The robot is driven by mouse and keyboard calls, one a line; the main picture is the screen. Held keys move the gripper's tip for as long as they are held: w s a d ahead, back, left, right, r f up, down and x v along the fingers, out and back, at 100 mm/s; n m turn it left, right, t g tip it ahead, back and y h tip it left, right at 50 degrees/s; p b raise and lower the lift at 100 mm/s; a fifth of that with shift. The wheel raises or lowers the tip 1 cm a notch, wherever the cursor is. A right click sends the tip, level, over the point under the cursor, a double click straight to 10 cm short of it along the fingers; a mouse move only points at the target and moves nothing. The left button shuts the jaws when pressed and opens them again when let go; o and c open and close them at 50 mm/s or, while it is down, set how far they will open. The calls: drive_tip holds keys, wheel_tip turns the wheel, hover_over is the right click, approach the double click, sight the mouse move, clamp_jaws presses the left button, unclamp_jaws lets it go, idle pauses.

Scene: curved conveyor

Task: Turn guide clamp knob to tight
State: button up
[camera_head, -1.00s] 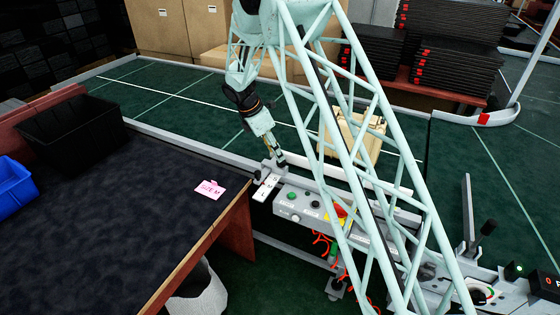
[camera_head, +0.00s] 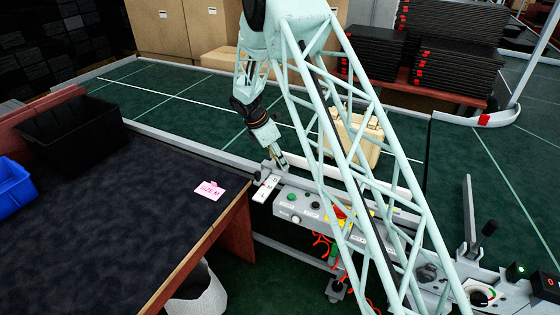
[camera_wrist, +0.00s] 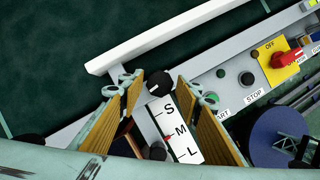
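My gripper (camera_wrist: 157,92) is open in the wrist view, its two tan-lined fingers spread apart. A black round knob (camera_wrist: 158,83) with a small light mark shows between the fingertips, at the top of a white plate marked S, M, L (camera_wrist: 172,130). No contact with the knob is visible. A small red pointer lies beside the plate near M and L. Another black knob (camera_wrist: 30,146) is at the lower left. In the head view my gripper (camera_head: 280,163) is just above the rail end by the white plate (camera_head: 266,188); the knob between the fingers cannot be made out there.
The control box (camera_head: 320,215) is right of the plate, with a green START button (camera_wrist: 222,101), a black STOP button (camera_wrist: 246,79) and a red switch (camera_wrist: 290,59) on yellow. A tan box (camera_head: 358,138) stands on the green conveyor (camera_head: 180,95). A dark table (camera_head: 110,215) is at left.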

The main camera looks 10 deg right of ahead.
drive_tip(key=c, duration=0.6)
drive_tip(key=shift+m, duration=0.4)
drive_tip(key=m+g+p, duration=0.1)
drive_tip(key=m+p, duration=0.1)
drive_tip(key=m, duration=0.1)
drive_tip(key=shift+w+g, duration=0.15)
drive_tip(key=shift+g, duration=0.15)
drive_tip(key=m+g, duration=0.1)
drive_tip(key=m, duration=0.2)
drive_tip(key=m+g+p, duration=0.1)
drive_tip(key=m, duration=0.1)
drive_tip(key=shift+w+d+m+y+p, duration=0.1)
drive_tip(key=shift+w+m+y+p, duration=0.05)
drive_tip(key=shift+m+y+p, duration=0.2)
drive_tip(key=m, duration=0.2)
drive_tip(key=m+g+y, duration=0.1)
drive_tip(key=m, duration=0.2)
drive_tip(key=shift+w+d+m+g, duration=0.1)
drive_tip(key=shift+m+g, duration=0.15)
drive_tip(key=shift+g, duration=0.05)
drive_tip(key=m+y, duration=0.1)
drive_tip(key=m, duration=0.1)
drive_tip(key=m+y, duration=0.1)
drive_tip(key=m, duration=0.1)
drive_tip(key=shift+m+g, duration=0.3)
drive_tip(key=shift+m, duration=0.1)
